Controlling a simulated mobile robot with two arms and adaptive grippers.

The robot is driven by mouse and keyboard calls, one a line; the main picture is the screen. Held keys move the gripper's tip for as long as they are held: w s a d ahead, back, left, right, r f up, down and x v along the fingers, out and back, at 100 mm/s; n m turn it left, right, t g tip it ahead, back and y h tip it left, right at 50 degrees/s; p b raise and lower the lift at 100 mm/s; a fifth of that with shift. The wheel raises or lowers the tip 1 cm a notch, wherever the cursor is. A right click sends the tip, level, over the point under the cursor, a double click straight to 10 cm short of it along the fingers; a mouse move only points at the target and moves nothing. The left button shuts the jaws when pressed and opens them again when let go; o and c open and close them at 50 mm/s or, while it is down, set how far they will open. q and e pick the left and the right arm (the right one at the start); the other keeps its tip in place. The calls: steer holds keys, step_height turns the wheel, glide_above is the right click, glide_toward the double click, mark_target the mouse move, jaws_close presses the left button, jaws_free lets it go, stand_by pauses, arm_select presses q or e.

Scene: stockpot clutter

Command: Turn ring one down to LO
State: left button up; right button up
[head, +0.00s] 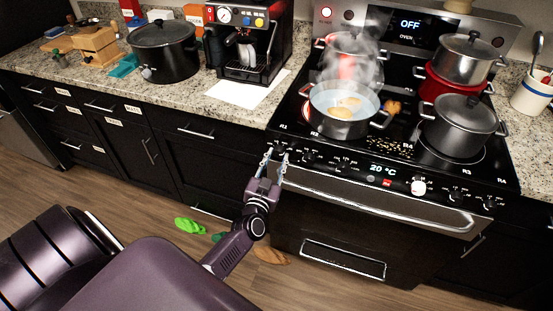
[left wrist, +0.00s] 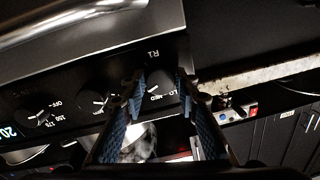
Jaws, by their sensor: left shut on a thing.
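The ring one knob (left wrist: 160,84) is the black dial beside the R1 mark in the left wrist view, with LO and MED printed round it. My left gripper (head: 270,156) is at the left end of the stove's front panel in the head view. In the left wrist view the fingers of my left gripper (left wrist: 160,92) stand on either side of this knob, shut on it. The fingers partly cover the dial, and I cannot tell where its pointer stands. A steaming pot (head: 345,129) with pale food in liquid sits at the front left of the cooktop. My right gripper is not in view.
More dials (left wrist: 97,98) line the panel beside this knob. The oven handle (head: 395,200) runs below the panel. A coffee machine (head: 248,40) and a lidded black pot (head: 165,55) stand on the counter at left. A green item (head: 189,226) lies on the floor.

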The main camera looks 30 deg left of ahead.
arm_select(q)
steer(key=shift+n, duration=0.4)
steer(key=n, duration=0.4)
steer(key=shift+d+r+p, duration=0.1)
steer(key=shift+p, duration=0.3)
steer(key=n, duration=0.5)
steer(key=shift+n, duration=0.3)
steer(key=n+b, duration=0.1)
steer(key=n, duration=0.2)
steer(key=shift+g+h, duration=0.3)
steer(key=shift+h, duration=0.1)
steer(key=shift+r+n+b, duration=0.15)
steer(key=shift+n+b, duration=0.2)
steer(key=shift+n, duration=1.45)
